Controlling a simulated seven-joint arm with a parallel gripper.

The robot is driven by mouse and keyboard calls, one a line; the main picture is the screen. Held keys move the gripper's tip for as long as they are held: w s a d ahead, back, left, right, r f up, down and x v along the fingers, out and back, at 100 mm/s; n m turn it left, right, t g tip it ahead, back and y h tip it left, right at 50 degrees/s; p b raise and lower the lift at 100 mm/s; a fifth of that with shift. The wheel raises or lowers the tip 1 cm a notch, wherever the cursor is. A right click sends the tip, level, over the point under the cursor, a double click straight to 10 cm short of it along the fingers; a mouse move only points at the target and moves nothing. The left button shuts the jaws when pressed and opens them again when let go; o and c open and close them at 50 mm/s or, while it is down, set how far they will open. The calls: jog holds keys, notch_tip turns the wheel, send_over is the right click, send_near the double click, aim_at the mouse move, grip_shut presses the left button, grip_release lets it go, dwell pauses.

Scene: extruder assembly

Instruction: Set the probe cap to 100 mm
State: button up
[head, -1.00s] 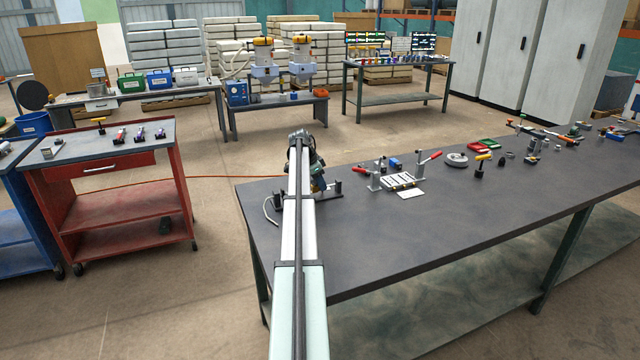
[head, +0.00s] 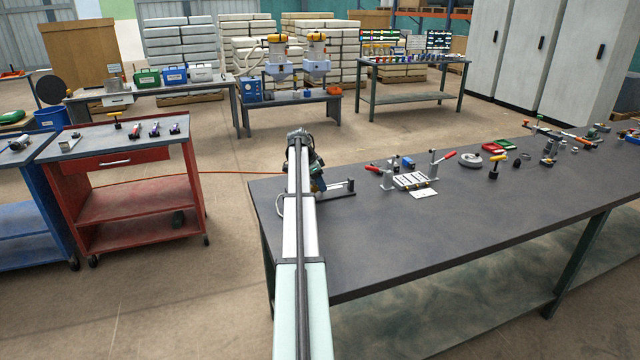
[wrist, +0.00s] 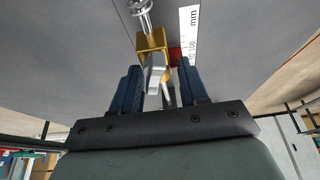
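In the wrist view, a yellow block (wrist: 152,41) with a silver lever-like part (wrist: 155,72) sits just past my fingers, in line with a shiny metal rod end (wrist: 141,14). I cannot tell which of these parts is the probe cap. A white scale strip (wrist: 188,35) marked "mm" and "100" lies to the right, with a red piece (wrist: 175,55) between it and the block. My gripper (wrist: 157,82) has its blue fingers apart, one on each side of the silver part, with gaps showing. In the head view, my arm largely hides the fixture (head: 337,191) at the table's left end.
On the dark table (head: 420,240), a white clamp plate (head: 411,180) with red-handled levers stands right of the fixture. A grey ring (head: 468,160) and several small tools lie farther right. The table's front is clear. A red cart (head: 130,190) stands to the left.

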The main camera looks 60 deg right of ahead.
jog(key=shift+o, duration=0.6)
jog(key=v, duration=1.4)
jog(key=shift+f, duration=0.15)
